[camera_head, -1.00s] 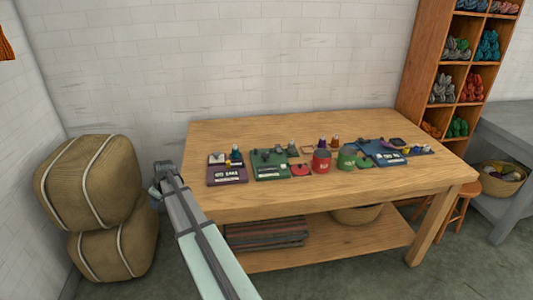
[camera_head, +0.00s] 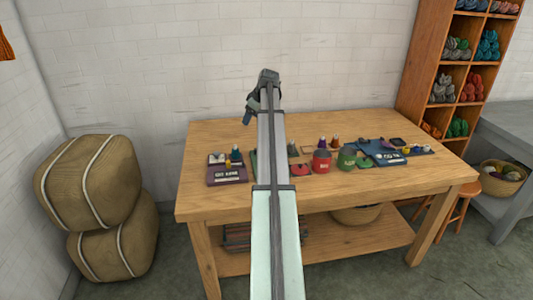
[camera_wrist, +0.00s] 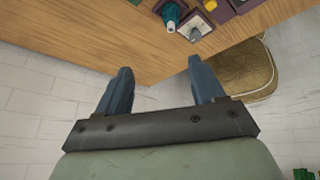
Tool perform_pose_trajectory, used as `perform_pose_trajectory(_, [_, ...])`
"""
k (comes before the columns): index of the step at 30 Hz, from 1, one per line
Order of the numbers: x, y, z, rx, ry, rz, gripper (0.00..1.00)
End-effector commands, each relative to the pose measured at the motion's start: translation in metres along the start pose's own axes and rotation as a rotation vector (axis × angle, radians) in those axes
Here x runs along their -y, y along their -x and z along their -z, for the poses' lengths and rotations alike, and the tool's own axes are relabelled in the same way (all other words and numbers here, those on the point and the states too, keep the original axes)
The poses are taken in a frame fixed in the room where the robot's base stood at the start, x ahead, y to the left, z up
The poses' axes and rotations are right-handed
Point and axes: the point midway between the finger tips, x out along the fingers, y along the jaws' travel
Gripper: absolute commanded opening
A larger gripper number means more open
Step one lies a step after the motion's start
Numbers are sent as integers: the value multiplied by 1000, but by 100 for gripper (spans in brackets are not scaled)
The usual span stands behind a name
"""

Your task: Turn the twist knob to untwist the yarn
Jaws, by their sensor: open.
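I cannot tell which small part is the twist knob. On the wooden table (camera_head: 200,200), a purple box (camera_head: 227,176) with a white label lies at the left, carrying a teal knob-like piece (camera_head: 236,153) and small pale and yellow pieces. My arm hides most of the green board (camera_head: 253,163).
Two stacked bales (camera_head: 90,180) are left of the table. The white wall (camera_head: 150,60) is close behind. The table's front strip is clear.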

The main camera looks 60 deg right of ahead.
Motion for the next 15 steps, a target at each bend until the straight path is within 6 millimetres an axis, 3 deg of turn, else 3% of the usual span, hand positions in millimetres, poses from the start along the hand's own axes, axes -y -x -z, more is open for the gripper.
perform_pose_trajectory(1, [-13, 9, -10, 4, -7, 1, 68])
perform_pose_trajectory(4, [-29, 15, -36, 20, -16, 18, 68])
perform_pose_trajectory(10, [-38, 1, -84, 62, -21, 72, 68])
perform_pose_trajectory(15, [-39, -11, -110, 86, -22, 107, 68])
